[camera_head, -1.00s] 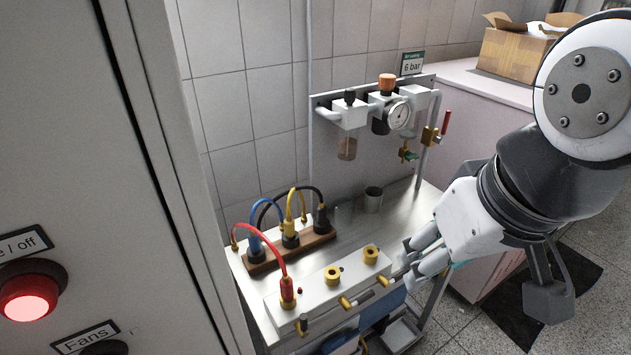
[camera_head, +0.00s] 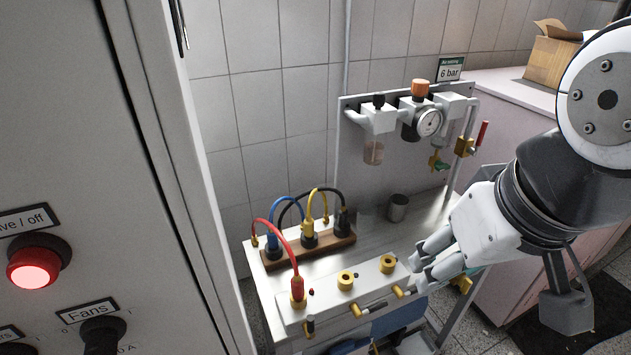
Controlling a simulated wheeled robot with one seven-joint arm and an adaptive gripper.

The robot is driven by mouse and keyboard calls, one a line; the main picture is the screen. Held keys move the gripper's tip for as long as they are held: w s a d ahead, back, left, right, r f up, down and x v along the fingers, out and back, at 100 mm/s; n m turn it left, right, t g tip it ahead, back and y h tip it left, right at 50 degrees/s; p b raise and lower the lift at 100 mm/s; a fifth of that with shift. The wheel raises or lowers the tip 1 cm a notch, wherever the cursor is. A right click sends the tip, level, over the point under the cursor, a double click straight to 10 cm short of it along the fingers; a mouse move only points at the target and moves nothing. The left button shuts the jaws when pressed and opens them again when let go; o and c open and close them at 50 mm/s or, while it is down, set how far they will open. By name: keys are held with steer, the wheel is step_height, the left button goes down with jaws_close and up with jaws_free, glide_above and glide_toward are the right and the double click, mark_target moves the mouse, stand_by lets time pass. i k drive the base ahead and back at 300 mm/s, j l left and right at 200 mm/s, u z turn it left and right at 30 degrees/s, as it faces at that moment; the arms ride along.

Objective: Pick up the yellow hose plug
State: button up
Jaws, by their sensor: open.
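A red plug (camera_head: 298,290) sits in the white manifold block in front. My gripper (camera_head: 414,264) is open and empty near the right end of the block, to the right of the yellow plug and apart from it.
The white manifold block (camera_head: 325,296) has two free yellow ports (camera_head: 346,281). A metal cup (camera_head: 398,206) stands behind. An air regulator panel with a gauge (camera_head: 429,122) rises at the back. A grey cabinet (camera_head: 90,140) with a lit red button fills the left.

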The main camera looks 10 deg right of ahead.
mark_target(309, 223)
steer(key=u, duration=0.3)
steer(key=i+l+u, duration=0.3)
steer(key=l+u, duration=0.25)
